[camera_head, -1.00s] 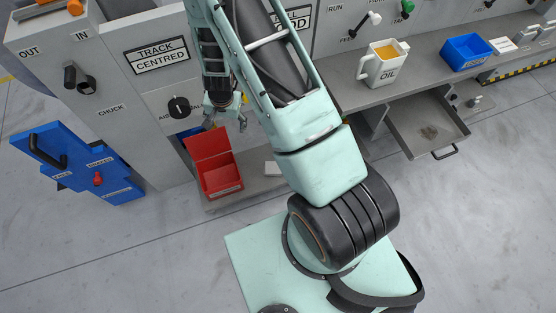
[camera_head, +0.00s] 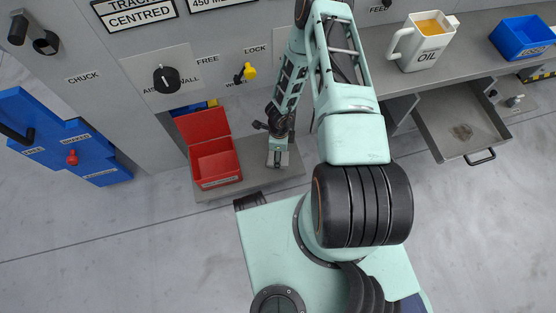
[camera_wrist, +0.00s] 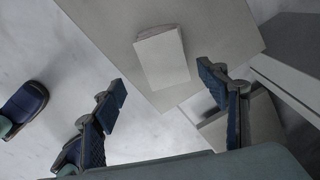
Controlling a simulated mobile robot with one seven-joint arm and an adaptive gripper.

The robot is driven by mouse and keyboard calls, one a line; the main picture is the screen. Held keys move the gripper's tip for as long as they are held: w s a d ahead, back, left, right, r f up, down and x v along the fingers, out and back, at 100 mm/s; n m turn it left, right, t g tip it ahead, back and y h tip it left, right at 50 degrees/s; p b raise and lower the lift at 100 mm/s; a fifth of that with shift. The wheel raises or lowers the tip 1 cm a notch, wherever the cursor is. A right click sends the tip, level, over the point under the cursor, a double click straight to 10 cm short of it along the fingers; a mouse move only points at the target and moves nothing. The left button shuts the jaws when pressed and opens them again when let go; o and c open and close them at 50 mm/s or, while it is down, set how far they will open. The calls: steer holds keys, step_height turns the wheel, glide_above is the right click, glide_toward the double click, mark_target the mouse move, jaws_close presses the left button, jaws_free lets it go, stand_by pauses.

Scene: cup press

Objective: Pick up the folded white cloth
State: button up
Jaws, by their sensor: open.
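The folded white cloth (camera_wrist: 162,58) lies flat on a grey surface in the wrist view, a small pale block shape with its near edge turned toward my gripper. My gripper (camera_wrist: 163,84) is open and empty, with one dark blue finger on each side of the picture. The cloth shows beyond and between the fingertips, with a gap between it and each finger. In the head view my gripper (camera_head: 278,157) hangs over the low grey shelf, right of the red box, and largely hides the cloth.
The open red box (camera_head: 215,160) stands on the low shelf (camera_head: 233,186) just left of my gripper. An open drawer (camera_head: 450,122) juts out at the right. The oil jug (camera_head: 424,42) and a blue bin (camera_head: 524,38) stand on the counter.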

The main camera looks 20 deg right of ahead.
mark_target(285, 155)
steer(key=f+b, duration=0.1)
steer(key=f, duration=0.3)
steer(key=w+f+b, duration=0.1)
steer(key=f, duration=0.1)
steer(key=shift+a+b, duration=0.2)
steer(key=shift+b, duration=0.15)
steer(key=shift+r, duration=0.1)
steer(key=c, duration=1.3)
steer(key=shift+r, duration=0.1)
